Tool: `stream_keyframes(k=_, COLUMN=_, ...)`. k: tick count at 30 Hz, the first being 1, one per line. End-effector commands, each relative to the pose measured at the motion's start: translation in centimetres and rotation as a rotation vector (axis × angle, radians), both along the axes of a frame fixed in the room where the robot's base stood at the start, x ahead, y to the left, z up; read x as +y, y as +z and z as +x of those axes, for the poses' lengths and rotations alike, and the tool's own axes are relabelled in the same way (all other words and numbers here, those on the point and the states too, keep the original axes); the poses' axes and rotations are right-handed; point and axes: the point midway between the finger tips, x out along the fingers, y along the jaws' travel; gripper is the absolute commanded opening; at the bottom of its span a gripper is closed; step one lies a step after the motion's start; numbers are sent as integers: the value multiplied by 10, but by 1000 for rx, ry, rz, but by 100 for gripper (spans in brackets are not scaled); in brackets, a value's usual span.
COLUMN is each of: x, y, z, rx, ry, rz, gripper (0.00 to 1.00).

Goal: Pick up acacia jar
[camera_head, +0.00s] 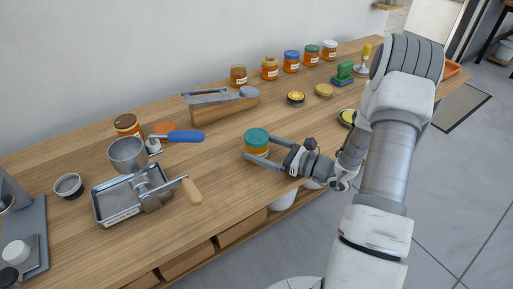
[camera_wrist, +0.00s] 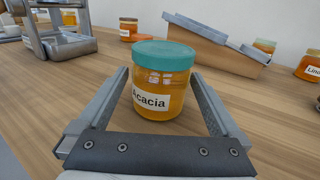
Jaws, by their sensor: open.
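The acacia jar (camera_wrist: 160,85) stands upright on the wooden table, with a teal lid, amber honey and a white label reading "Acacia". In the head view the acacia jar (camera_head: 257,145) is near the table's front edge. My gripper (camera_head: 261,150) is open, with one finger on each side of the jar. In the wrist view my gripper (camera_wrist: 163,90) shows a gap between each finger and the jar. The jar appears to rest on the table between the fingers.
A metal tray (camera_head: 116,206) with a wooden-handled tool and a blue-handled pot (camera_head: 128,152) stand to the left. A wooden block with metal tools (camera_head: 222,108) is behind the jar. Several honey jars (camera_head: 291,62) line the wall. The table around the jar is clear.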

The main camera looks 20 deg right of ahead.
Motion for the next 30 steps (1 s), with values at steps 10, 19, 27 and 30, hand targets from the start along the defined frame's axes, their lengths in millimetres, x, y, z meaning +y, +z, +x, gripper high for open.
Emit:
stream_keyframes(k=10, x=32, y=1, z=31, rx=-1, ry=3, rz=-1, gripper=100)
stream_keyframes(k=19, x=33, y=1, z=32, rx=-1, ry=2, rz=0, gripper=89)
stream_keyframes(k=27, x=33, y=1, z=32, rx=-1, ry=2, rz=0, gripper=41)
stream_keyframes(k=30, x=33, y=1, z=32, rx=-1, ry=2, rz=0, gripper=23)
